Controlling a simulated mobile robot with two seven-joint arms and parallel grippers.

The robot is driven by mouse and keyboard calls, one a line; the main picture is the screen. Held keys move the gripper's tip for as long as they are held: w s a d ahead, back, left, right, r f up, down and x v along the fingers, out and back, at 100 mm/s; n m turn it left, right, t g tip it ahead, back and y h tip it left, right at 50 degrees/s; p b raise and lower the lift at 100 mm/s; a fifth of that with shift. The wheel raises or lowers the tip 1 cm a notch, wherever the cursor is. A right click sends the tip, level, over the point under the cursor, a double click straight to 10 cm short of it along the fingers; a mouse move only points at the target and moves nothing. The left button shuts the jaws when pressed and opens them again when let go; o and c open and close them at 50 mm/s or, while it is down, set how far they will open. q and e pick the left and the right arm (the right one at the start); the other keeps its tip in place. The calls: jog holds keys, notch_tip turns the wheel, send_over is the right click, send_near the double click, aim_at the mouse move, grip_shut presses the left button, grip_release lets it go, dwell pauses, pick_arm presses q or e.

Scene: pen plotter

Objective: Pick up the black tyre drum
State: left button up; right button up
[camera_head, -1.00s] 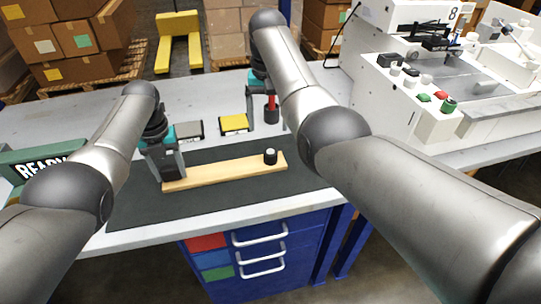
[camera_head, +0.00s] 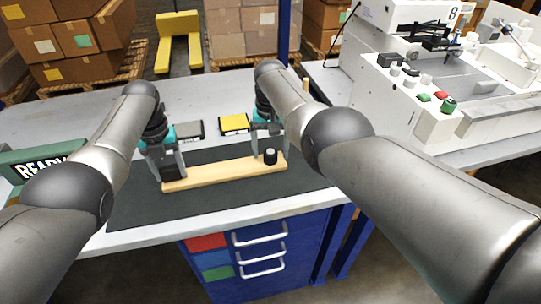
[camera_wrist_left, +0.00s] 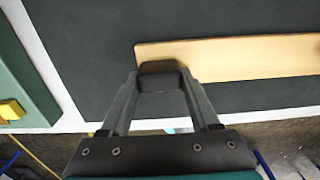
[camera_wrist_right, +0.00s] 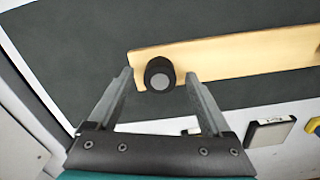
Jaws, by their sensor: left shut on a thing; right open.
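The black tyre drum (camera_head: 270,156), a short black cylinder with a pale grey top, stands at the right end of a pale wooden bar (camera_head: 220,174). In the right wrist view the drum (camera_wrist_right: 160,73) lies between the fingertips of my right gripper (camera_wrist_right: 157,77). That gripper (camera_head: 269,165) is open, with one finger on each side of the drum and not closed on it. My left gripper (camera_head: 167,174) is shut on a dark block (camera_wrist_left: 162,76) at the bar's left end. The block is mostly hidden in the head view.
The bar lies on a dark mat (camera_head: 210,205). Behind it are a grey pad (camera_head: 190,129) and a yellow pad (camera_head: 234,122). A green READY sign (camera_head: 45,163) stands at left, a white machine (camera_head: 400,75) at right. The mat's front is clear.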

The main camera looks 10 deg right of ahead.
grip_shut()
dwell(0.8)
